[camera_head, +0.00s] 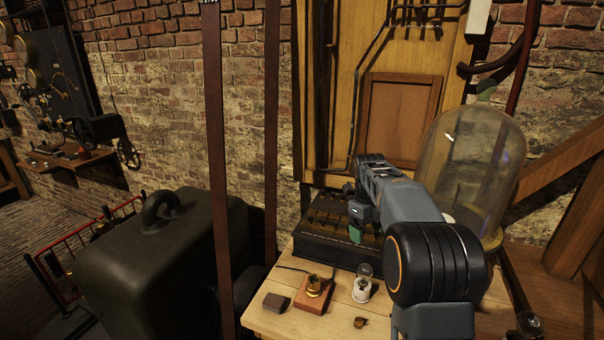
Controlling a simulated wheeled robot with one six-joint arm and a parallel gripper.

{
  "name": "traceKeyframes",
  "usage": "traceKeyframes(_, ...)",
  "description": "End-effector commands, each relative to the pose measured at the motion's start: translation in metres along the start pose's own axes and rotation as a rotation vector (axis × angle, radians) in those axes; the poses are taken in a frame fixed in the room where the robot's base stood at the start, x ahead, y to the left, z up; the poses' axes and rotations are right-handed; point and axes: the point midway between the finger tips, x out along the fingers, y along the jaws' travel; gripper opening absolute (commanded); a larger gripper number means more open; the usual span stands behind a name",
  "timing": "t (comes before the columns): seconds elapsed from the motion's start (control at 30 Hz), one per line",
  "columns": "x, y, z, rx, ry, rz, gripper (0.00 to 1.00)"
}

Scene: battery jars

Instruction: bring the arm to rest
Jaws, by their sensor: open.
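My arm reaches from the lower right, up and over the wooden table (260,318). My gripper (356,234) hangs at its far end, in front of and above a dark box (318,247) with rows of small fittings on top. The gripper is open. A green patch shows at its lower end; I cannot tell whether it is a finger pad or something behind it. No held object is visible. The gripper is small here and partly hidden by the wrist.
A glass dome (470,165) stands close right of my arm. A brass fitting on a wooden block (313,294), a small bulb (362,285) and a dark block (275,303) sit at the table's front. A large dark case (150,265) stands left, beside upright straps (217,150).

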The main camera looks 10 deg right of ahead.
Motion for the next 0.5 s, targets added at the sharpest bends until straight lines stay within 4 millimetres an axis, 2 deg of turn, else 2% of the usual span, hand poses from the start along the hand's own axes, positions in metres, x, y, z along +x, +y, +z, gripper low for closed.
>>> traceKeyframes(0.17,0.001,-0.003,0.005,-0.277,-0.024,-0.019,0.77)
traceKeyframes(0.33,0.033,0.005,0.001,-0.795,-0.029,-0.019,0.77)
traceKeyframes(0.5,0.046,0.034,-0.021,-1.364,-0.053,-0.061,0.77)
